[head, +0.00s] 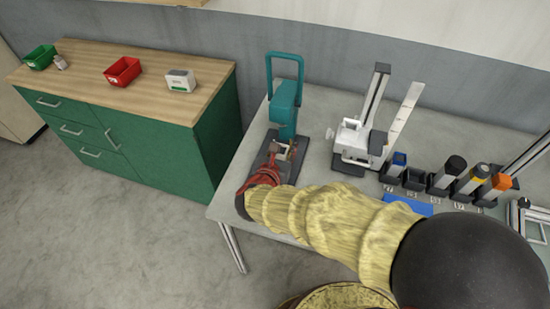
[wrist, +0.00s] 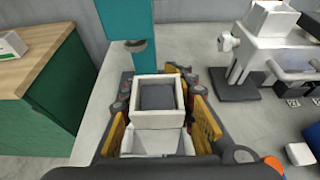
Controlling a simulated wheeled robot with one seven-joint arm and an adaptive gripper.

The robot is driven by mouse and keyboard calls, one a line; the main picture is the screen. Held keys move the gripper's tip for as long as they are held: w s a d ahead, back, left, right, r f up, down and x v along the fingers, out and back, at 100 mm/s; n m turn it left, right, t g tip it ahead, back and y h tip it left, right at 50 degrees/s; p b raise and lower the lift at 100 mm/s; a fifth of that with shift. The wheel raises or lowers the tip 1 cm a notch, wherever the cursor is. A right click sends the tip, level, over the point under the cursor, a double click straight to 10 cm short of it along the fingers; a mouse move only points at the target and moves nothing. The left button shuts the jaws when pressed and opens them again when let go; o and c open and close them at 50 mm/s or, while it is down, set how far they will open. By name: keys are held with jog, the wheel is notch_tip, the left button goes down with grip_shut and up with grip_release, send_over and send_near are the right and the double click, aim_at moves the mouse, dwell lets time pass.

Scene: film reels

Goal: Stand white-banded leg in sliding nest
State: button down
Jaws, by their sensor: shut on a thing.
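My gripper (head: 282,153) is at the foot of the teal press (head: 285,103), over its dark base plate. In the wrist view my gripper (wrist: 158,108) has its yellow-padded fingers closed on both sides of a pale square piece, which I take for the white-banded leg (wrist: 157,97). It shows a dark grey square end inside a white rim. A second pale, open square shape (wrist: 156,141) lies just nearer the camera. I cannot tell whether it belongs to the leg or the sliding nest. The leg's lower end and its contact with the nest are hidden.
The teal column (wrist: 125,32) rises close beyond the fingers. To the right stand a white fixture (head: 354,143) and a row of dark holders with capped legs; one holder (head: 414,179) looks empty. A green cabinet (head: 140,147) with a wooden top stands left, across a gap.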

jog(key=shift+w+a+f+b, duration=0.4)
jog(key=shift+w+a+f, duration=0.15)
jog(key=shift+f, duration=0.9)
jog(key=shift+w+a+f+b, duration=0.4)
jog(key=shift+w+f, duration=0.25)
jog(key=shift+f, duration=0.85)
jog(key=shift+w+a+f+b, duration=0.35)
jog(key=shift+w+a+f, duration=0.25)
jog(key=shift+f, duration=0.85)
jog(key=shift+f, duration=0.15)
jog(key=c, duration=1.4)
grip_release()
jog(key=shift+d, duration=0.1)
